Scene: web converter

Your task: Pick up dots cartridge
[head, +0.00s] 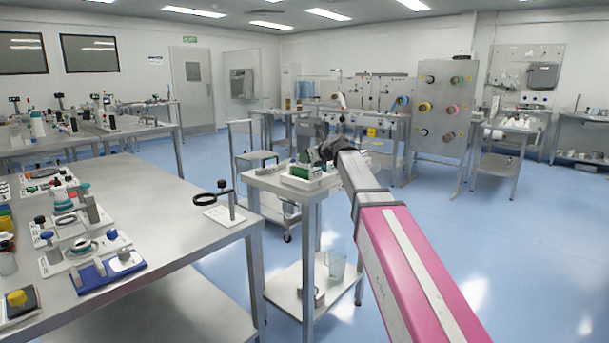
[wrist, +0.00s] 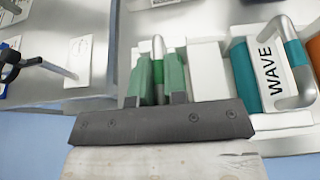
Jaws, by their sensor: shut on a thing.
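In the wrist view, my gripper (wrist: 159,98) reaches in from below, with its dark crossbar across the lower middle. Its two greenish fingers are closed on either side of an upright grey handle (wrist: 158,48), which I take to be the dots cartridge's. No dots label is readable, and the fingers hide much of that cartridge. In the head view, my gripper (head: 327,152) is over the small metal stand, and a green part (head: 300,172) shows beside it. I cannot tell whether the held cartridge is clear of its support.
A cartridge marked WAVE (wrist: 270,68) with a teal part stands to the right, past a white block (wrist: 208,70). The small stand (head: 313,192) has a clear cup (head: 337,265) on its lower shelf. A long metal bench (head: 165,200) with several devices lies left. Blue floor is open at right.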

